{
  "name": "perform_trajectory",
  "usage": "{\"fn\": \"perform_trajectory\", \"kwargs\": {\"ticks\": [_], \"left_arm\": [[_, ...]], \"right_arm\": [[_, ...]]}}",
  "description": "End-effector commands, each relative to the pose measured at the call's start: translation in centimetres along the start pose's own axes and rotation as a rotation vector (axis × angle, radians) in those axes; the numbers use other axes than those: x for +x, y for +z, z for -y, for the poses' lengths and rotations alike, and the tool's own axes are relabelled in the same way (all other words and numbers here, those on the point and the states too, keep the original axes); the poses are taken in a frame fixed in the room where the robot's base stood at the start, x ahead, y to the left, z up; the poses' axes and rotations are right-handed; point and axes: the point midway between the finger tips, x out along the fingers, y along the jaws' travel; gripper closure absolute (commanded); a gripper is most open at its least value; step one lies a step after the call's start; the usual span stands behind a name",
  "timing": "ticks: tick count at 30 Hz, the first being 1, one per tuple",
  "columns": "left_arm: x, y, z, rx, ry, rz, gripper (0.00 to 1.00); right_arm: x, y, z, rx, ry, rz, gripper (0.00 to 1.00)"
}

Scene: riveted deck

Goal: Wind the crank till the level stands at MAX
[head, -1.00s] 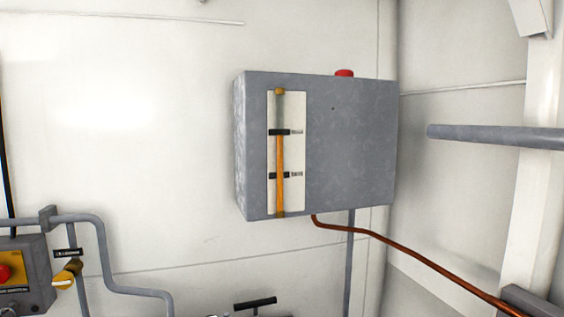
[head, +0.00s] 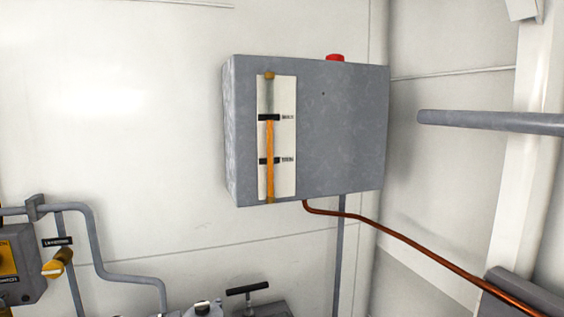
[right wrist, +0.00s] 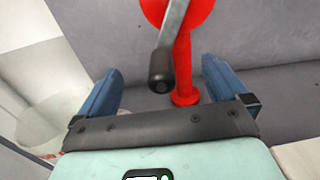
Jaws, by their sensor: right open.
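A level gauge (head: 264,185) with a white plate is on the front of a grey tank (head: 340,130). Its orange column (head: 270,140) reaches up to the upper black mark (head: 269,117), labelled MAX; a lower mark (head: 269,160) sits below. In the right wrist view, a crank has a grey arm (right wrist: 174,22), a black handle (right wrist: 161,72) and a red hub and post (right wrist: 183,75). My right gripper (right wrist: 162,66) is open, its blue fingers on either side of the handle with gaps to both. My left gripper is in neither view.
A copper pipe (head: 400,237) runs from under the tank to the lower right. A grey rail (head: 490,121) is at the right. A control box (head: 22,270) with a yellow lever (head: 58,264) is at lower left. A black T-handle (head: 249,289) stands at the bottom.

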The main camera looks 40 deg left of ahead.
Motion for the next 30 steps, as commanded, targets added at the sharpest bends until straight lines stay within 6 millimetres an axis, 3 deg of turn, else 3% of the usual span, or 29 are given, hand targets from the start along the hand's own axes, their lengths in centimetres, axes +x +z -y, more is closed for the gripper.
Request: {"fn": "perform_trajectory", "kwargs": {"ticks": [21,30], "left_arm": [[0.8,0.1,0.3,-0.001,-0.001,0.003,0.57],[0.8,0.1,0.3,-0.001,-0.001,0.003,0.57]], "right_arm": [[-7.3,0.0,0.0,0.0,0.002,0.001,0.0],[-8.1,0.0,0.0,0.0,-0.001,0.001,0.0]]}}
